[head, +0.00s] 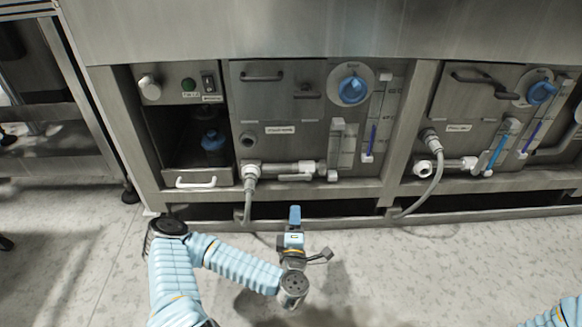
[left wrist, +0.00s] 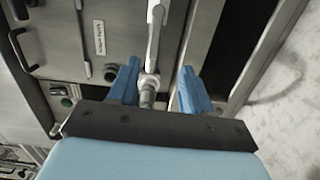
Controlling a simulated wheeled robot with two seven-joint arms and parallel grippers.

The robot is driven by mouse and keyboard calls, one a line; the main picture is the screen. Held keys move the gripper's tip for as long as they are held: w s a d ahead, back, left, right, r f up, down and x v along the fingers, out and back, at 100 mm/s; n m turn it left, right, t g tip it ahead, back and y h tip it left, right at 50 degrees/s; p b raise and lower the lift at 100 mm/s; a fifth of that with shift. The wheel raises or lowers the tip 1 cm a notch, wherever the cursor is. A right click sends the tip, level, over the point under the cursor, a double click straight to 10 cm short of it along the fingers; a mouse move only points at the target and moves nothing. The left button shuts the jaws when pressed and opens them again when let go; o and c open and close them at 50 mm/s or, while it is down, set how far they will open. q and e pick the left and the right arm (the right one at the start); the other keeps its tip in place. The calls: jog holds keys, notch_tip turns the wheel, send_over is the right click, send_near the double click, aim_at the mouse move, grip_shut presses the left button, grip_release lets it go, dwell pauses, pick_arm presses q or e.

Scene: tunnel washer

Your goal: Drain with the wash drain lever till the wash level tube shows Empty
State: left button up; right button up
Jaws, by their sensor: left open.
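The left tank panel in the head view has a white drain pipe (head: 285,168) along its bottom edge, with a pale lever (head: 294,178) lying roughly along it. I take this as the wash drain lever, but the panel label is too small to read. A level tube (head: 372,140) with a blue column stands at the panel's right side; its level marks are not legible. My left gripper (head: 294,216) is below and in front of the pipe. In the left wrist view its blue fingers (left wrist: 158,88) are open, with a pipe fitting (left wrist: 148,88) showing between and beyond them. My right gripper is out of view.
A blue knob (head: 352,90) sits above the left panel's pipe. A grey hose (head: 248,200) hangs from the pipe's left end. A second panel at right has a similar pipe (head: 445,166) and hose (head: 433,185). An open bay (head: 185,135) is at left. The floor in front is clear.

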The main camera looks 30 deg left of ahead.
aim_at(287, 179)
pick_arm(q)
jog(key=shift+n+g+y, duration=0.3)
jog(key=shift+n+y, duration=0.3)
jog(key=shift+y, duration=0.2)
jog(key=x, duration=0.5)
jog(key=a+b+x, duration=0.1)
jog(key=x, duration=0.4)
jog(key=b+x, duration=0.1)
jog(key=x, duration=0.3)
jog(key=shift+a+r, duration=0.3)
jog(key=shift+a, duration=0.05)
grip_shut()
